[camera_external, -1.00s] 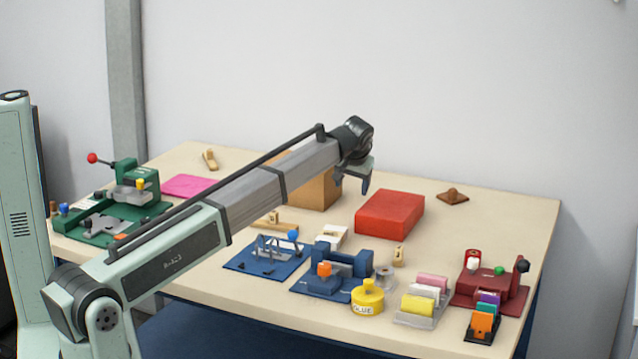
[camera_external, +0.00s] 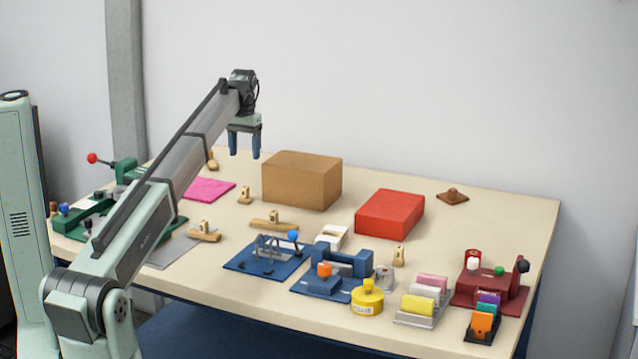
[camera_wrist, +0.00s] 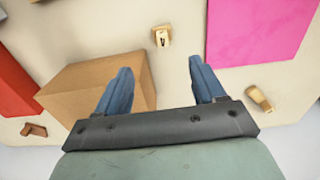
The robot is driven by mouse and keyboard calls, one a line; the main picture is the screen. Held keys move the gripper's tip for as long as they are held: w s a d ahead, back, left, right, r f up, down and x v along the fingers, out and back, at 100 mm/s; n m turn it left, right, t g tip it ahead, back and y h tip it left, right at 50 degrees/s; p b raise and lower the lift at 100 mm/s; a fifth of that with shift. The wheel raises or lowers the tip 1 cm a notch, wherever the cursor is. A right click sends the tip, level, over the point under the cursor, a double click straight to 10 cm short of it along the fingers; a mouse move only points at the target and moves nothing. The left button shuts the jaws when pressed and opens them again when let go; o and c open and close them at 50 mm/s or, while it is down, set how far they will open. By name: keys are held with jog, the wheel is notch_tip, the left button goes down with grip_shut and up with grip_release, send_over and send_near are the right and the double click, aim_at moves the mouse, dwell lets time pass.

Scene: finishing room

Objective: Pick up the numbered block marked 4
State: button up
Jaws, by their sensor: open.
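Small wooden blocks with dark marks stand on the table, and I cannot read a 4 for certain on any. One block (camera_external: 245,196) stands between the pink sheet and the cardboard box; it also shows in the wrist view (camera_wrist: 161,34), beyond my fingertips and between their lines. Another small block (camera_external: 399,257) stands in front of the red box. Two more marked pieces, one left (camera_external: 204,232) and one right (camera_external: 273,219), sit on wooden strips. My gripper (camera_external: 245,153) is open and empty, pointing down above the table's back part; its fingers show apart in the wrist view (camera_wrist: 160,66).
A cardboard box (camera_external: 301,182) and a red box (camera_external: 390,215) stand right of my gripper. A pink sheet (camera_external: 208,189) lies left. Blue fixtures (camera_external: 265,255), a yellow glue pot (camera_external: 367,299) and a dark red fixture (camera_external: 490,288) crowd the front. The back right is mostly clear.

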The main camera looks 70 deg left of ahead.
aim_at(245, 187)
jog(key=f, duration=1.3)
jog(key=shift+s+a+f, duration=0.1)
jog(key=shift+a+f, duration=0.1)
jog(key=shift+f, duration=0.1)
jog(key=shift+c, duration=0.2)
grip_shut()
